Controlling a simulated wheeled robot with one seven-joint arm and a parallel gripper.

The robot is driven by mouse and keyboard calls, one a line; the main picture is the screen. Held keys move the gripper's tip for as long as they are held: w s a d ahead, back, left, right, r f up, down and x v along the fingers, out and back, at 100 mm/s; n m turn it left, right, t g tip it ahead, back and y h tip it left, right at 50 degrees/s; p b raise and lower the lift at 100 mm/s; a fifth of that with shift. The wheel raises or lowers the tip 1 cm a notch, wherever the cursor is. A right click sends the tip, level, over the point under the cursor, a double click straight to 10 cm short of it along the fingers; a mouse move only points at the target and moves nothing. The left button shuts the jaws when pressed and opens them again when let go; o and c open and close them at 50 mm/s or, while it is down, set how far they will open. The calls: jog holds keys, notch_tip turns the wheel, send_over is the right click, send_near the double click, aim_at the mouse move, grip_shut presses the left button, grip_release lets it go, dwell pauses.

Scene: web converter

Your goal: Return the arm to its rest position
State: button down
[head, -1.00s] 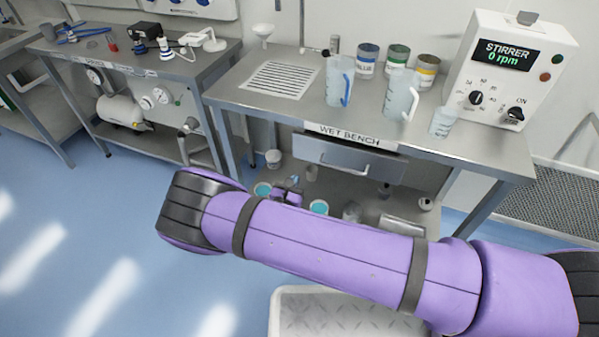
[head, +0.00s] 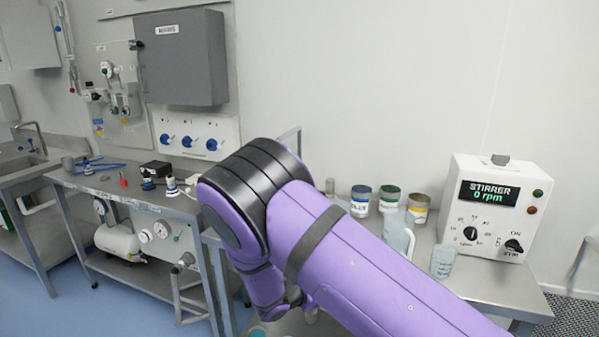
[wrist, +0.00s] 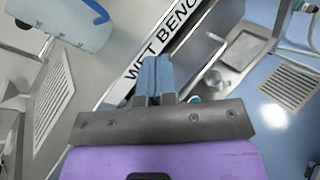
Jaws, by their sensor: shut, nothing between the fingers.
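My purple arm (head: 345,255) reaches from the lower right of the head view, with its black-banded elbow raised in the middle. It hides much of the wet bench. My gripper (wrist: 154,62) shows in the wrist view, its two blue-grey fingers together and empty. It points at the front edge of the wet bench near the "WET BENCH" label (wrist: 150,48); I cannot tell the gap between them. In the head view the gripper itself is hidden behind the arm.
On the wet bench stand the stirrer box (head: 492,210) reading 0 rpm, a beaker (head: 443,261), a jug (head: 397,233) and labelled cans (head: 389,198). A second bench (head: 140,197) stands at left under a grey cabinet (head: 184,57). Blue floor (head: 50,300) is clear at lower left.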

jog(key=s+d+r+m+g+y, duration=0.4)
jog(key=d+r+m, duration=0.4)
jog(key=r, duration=0.5)
jog(key=s+d+r+m+g+y, duration=0.2)
jog(key=s+d+r+m+g, duration=0.3)
jog(key=d+r, duration=0.65)
jog(key=s+d+r+m+t+y, duration=0.1)
jog(key=s+r, duration=0.3)
jog(key=s, duration=0.4)
jog(key=s+d+r+m+t+y, duration=0.1)
jog(key=s+r+m+t+y, duration=0.1)
jog(key=s, duration=0.6)
jog(key=s+d+r+m+t+y, duration=0.2)
jog(key=s+r+m, duration=0.3)
jog(key=s+r, duration=0.3)
jog(key=shift+y, duration=0.4)
jog(key=shift+r, duration=0.1)
